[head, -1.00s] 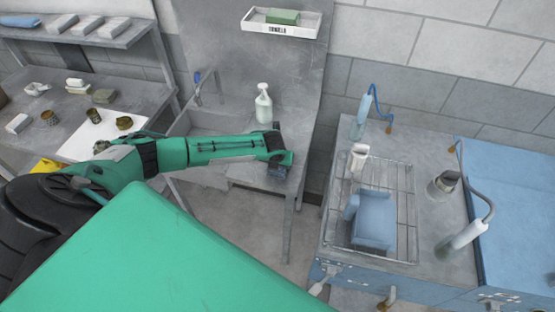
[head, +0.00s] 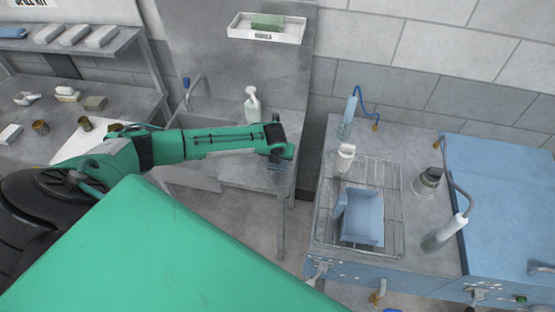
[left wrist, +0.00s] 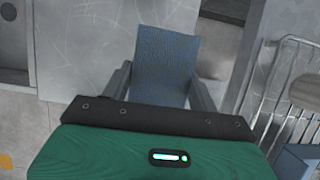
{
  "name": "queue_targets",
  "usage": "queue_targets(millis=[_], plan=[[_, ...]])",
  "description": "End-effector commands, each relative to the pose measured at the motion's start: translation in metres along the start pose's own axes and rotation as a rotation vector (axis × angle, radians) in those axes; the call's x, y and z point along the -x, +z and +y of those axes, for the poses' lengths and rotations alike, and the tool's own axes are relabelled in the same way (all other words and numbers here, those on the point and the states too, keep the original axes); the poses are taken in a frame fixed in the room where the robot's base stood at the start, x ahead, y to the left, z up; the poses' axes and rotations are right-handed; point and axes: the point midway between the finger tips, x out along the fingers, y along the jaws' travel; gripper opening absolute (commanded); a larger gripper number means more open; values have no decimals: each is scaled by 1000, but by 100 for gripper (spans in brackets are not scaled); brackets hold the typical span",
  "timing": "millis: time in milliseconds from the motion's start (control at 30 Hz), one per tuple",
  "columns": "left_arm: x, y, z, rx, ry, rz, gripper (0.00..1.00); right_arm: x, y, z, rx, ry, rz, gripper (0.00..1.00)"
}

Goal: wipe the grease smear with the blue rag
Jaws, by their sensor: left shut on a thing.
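My left gripper (head: 277,162) is shut on the blue rag and is at the right-hand end of the grey sink counter (head: 235,174). The rag (left wrist: 166,58) shows flat and blue-grey between the two dark fingers in the left wrist view. Only a small part of the rag shows in the head view (head: 277,168). I cannot tell whether the rag touches the counter. I cannot make out the grease smear in either view. My right gripper is not in view.
A white spray bottle (head: 252,106) stands behind my left arm on the counter. A floor gap separates the counter from the bench at right, which holds a wire rack (head: 392,205), a blue bin (head: 362,222) and a white bottle (head: 346,158).

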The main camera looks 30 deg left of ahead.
Motion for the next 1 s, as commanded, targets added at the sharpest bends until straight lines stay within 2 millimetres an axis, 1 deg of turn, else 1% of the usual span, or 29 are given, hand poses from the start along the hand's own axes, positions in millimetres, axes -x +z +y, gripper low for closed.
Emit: queue_targets(millis=[100,267,833,1000], plan=[[9,8,-1,4,1,-3,38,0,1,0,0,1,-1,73],[16,12,-2,6,3,-2,38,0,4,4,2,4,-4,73],[16,12,-3,11,5,-1,38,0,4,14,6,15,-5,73],[19,9,-10,94,38,-3,38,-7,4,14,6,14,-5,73]])
